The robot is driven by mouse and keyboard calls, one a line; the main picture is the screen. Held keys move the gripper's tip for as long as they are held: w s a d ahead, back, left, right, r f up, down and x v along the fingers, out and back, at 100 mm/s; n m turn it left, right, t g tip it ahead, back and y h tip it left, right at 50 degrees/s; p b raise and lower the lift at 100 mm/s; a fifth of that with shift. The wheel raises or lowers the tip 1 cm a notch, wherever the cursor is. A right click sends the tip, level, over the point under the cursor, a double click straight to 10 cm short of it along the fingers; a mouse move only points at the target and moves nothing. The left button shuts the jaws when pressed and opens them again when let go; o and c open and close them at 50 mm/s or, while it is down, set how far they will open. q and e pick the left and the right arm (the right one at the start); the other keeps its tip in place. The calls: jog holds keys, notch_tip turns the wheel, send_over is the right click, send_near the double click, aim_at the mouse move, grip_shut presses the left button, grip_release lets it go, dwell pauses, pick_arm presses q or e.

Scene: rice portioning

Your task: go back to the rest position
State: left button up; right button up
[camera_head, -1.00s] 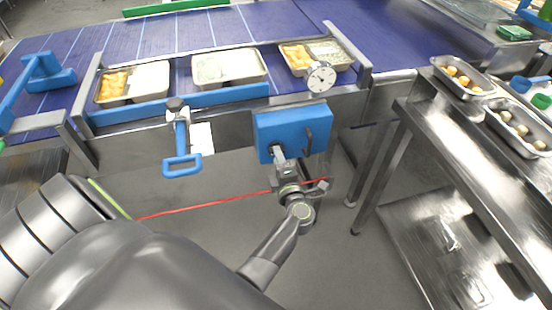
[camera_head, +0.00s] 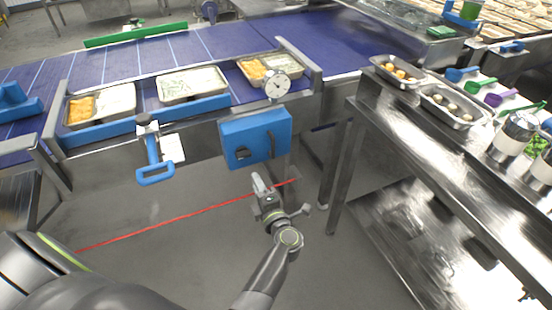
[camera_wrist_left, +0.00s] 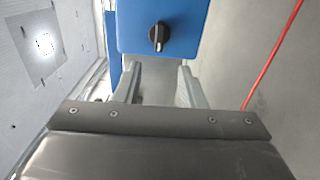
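My left gripper (camera_head: 259,183) hangs in front of the conveyor, below a blue box (camera_head: 238,139) on its side, with nothing in its grasp. In the left wrist view my left gripper (camera_wrist_left: 160,82) shows two fingers apart with an empty gap. The blue box (camera_wrist_left: 183,28) with a black knob fills the top of that view. My right gripper is not in view. Three food trays stand in a row on the conveyor edge: a left tray (camera_head: 99,88) with orange pieces and white rice, a middle tray (camera_head: 160,99) with pale food, and a right tray (camera_head: 243,80) with orange pieces and pale food.
A steel table (camera_head: 440,150) stands at the right with a tray of orange balls (camera_head: 374,62), a second tray (camera_head: 424,92), coloured scoops (camera_head: 480,88) and steel containers (camera_head: 507,148). A blue handle (camera_head: 155,176) hangs in front of the conveyor. The floor around my left gripper is open.

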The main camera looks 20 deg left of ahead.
pick_arm(q)
jog(key=s+d+f+m+h+p, duration=0.1)
jog(key=s+f+m+h, duration=0.35)
jog(key=f+m, duration=0.35)
jog(key=s+d+f+m+g+h, duration=0.1)
jog(key=s+f+m+h, duration=0.2)
jog(key=s+f+m, duration=0.5)
jog(key=s+d+f+m+h+p, duration=0.1)
jog(key=s+f+m+h, duration=0.25)
jog(key=f, duration=0.85)
jog(key=s+a+f+m+g, duration=0.1)
jog(key=s+f+m+g, duration=0.1)
jog(key=s, duration=0.7)
jog(key=s+a+f+m+g+h, duration=0.1)
jog(key=s+a+f+m+g, duration=0.1)
jog(key=s, duration=0.8)
jog(key=s+a+f+m+g+p, duration=0.1)
jog(key=s+a+f+m+g, duration=0.1)
jog(key=s+f+m+g, duration=0.2)
jog(key=s+f+g, duration=0.1)
jog(key=s+f, duration=0.2)
jog(key=s, duration=0.3)
jog(key=shift+s+a+f+g+h, duration=0.15)
jog(key=shift+a+f+g+h, duration=0.1)
jog(key=shift+f+g+h, duration=0.05)
jog(key=shift+c, duration=0.3)
